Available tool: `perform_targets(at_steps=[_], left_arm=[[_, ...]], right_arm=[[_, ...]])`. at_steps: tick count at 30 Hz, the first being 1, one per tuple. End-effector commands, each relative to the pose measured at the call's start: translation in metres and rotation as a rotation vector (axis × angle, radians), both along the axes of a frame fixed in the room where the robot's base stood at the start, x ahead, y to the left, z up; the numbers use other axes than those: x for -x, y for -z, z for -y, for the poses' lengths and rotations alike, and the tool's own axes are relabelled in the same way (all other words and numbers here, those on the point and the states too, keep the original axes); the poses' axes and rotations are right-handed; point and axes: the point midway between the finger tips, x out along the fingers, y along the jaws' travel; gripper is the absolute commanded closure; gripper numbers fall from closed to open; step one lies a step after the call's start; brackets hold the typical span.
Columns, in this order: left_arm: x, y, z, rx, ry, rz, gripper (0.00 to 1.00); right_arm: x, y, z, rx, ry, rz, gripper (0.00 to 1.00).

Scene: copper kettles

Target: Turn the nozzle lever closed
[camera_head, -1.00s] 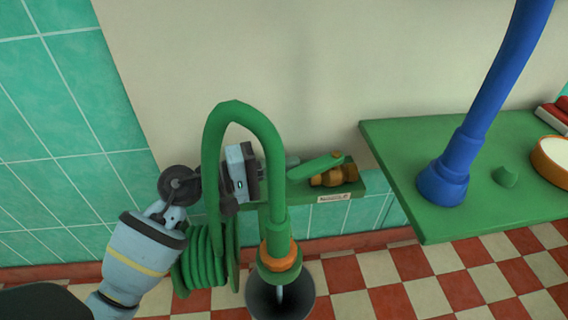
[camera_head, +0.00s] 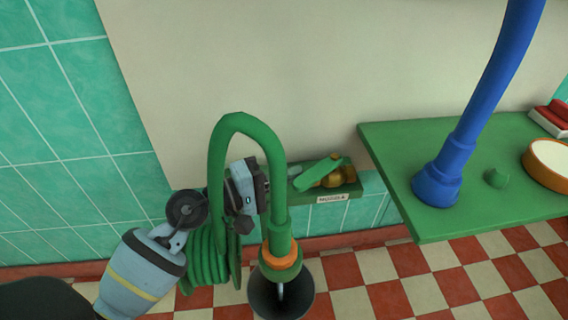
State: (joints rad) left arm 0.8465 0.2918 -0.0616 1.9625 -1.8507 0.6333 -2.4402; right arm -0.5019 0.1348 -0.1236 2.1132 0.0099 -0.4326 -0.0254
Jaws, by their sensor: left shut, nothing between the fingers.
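The nozzle is a brass-coloured fitting (camera_head: 343,177) on a narrow green wall ledge with a label (camera_head: 332,198). Its green lever (camera_head: 317,174) lies slantwise across it, the left end lower than the right end. My left gripper (camera_head: 264,187) is just left of the lever, behind the arched green hose (camera_head: 278,165). It is shut and empty. Its fingertips are partly hidden by the hose, so I cannot tell whether they touch the lever. My right gripper is not in view.
The hose ends in an orange collar (camera_head: 280,259) above a dark funnel (camera_head: 264,298). Coiled green hose (camera_head: 207,258) hangs beside my left wrist. A green table (camera_head: 467,224) at right carries a thick blue pipe (camera_head: 438,186) and an orange-rimmed round container (camera_head: 531,163).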

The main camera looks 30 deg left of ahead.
Motion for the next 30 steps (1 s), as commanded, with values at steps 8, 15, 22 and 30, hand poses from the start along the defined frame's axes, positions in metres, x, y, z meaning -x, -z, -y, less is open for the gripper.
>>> perform_targets(at_steps=[8, 15, 22, 30], left_arm=[[0.013, -0.001, 0.018, -0.002, 0.004, 0.001, 1.00], [0.019, -0.001, 0.032, 0.001, 0.003, -0.001, 1.00], [0.021, 0.000, 0.039, 0.000, 0.002, 0.000, 1.00], [0.021, 0.000, 0.040, 0.001, 0.002, -0.001, 1.00]], right_arm=[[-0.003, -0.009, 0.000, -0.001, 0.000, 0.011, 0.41], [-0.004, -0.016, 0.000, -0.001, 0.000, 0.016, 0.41], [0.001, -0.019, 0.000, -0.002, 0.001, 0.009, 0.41], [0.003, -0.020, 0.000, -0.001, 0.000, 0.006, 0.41]])
